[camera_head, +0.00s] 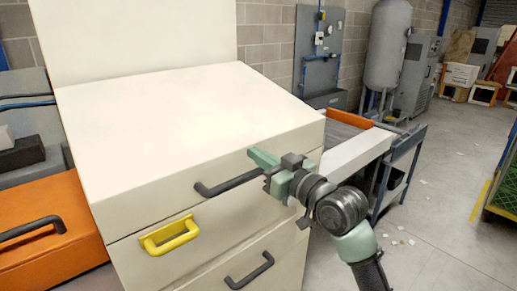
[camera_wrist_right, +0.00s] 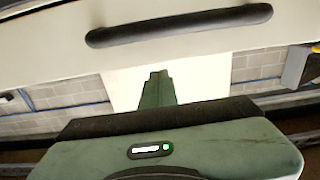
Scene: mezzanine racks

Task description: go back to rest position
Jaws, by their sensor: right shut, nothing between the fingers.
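My right gripper (camera_head: 262,158) is in front of the cream drawer cabinet (camera_head: 190,110), near the right end of the top drawer's dark handle (camera_head: 225,186). Its green fingers are shut together with nothing between them. In the right wrist view the shut fingers (camera_wrist_right: 157,88) point toward a pale surface, and a dark bar handle (camera_wrist_right: 180,26) shows above them, apart from them. My right arm comes in from the lower right. My left gripper is not in view.
A yellow handle (camera_head: 168,236) and a lower dark handle (camera_head: 250,271) stick out from the cabinet. An orange unit (camera_head: 50,205) stands at the left. A grey cart (camera_head: 402,165) stands behind my right arm. Open floor (camera_head: 440,235) lies to the right.

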